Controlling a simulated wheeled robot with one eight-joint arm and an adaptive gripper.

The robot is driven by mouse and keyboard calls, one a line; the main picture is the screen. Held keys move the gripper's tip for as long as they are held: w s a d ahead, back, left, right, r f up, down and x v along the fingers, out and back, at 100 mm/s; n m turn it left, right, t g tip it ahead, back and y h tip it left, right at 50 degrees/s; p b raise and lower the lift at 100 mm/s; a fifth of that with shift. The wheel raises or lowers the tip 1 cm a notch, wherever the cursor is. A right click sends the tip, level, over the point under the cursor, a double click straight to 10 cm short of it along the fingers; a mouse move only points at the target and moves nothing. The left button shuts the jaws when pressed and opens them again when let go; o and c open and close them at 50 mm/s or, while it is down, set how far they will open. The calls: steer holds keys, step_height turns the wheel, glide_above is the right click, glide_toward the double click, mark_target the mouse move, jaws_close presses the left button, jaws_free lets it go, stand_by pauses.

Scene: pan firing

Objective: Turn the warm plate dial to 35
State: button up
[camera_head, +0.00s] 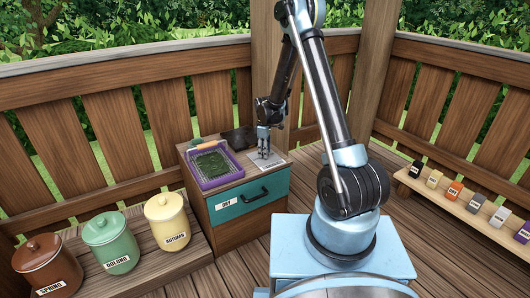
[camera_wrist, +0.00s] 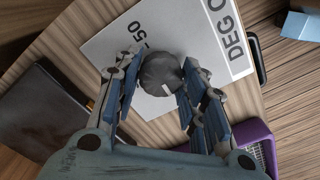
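The warm plate's dial (camera_wrist: 160,72) is a dark grey round knob with a small white mark on its lower right edge in the wrist view. It sits on a white label (camera_wrist: 115,45) that shows "50" and "DEG C". My gripper (camera_wrist: 160,80) points down at the dial, with one finger on each side of it. The fingers are apart, and narrow gaps seem to show beside the knob. In the head view my gripper (camera_head: 264,152) is over the white label (camera_head: 266,159) on the cabinet top, and the dial is hidden there.
A purple tray (camera_head: 215,178) with dark green leaves stands left of the label. A dark slab (camera_head: 238,139) lies behind. The cabinet has a teal drawer (camera_head: 248,198) marked "DRY". Lidded jars (camera_head: 111,243) stand at left; small blocks line a shelf (camera_head: 455,203) at right.

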steer(key=shift+c, duration=1.2)
steer(key=shift+d, duration=0.2)
steer(key=shift+w+a, duration=0.1)
steer(key=shift+a, duration=0.05)
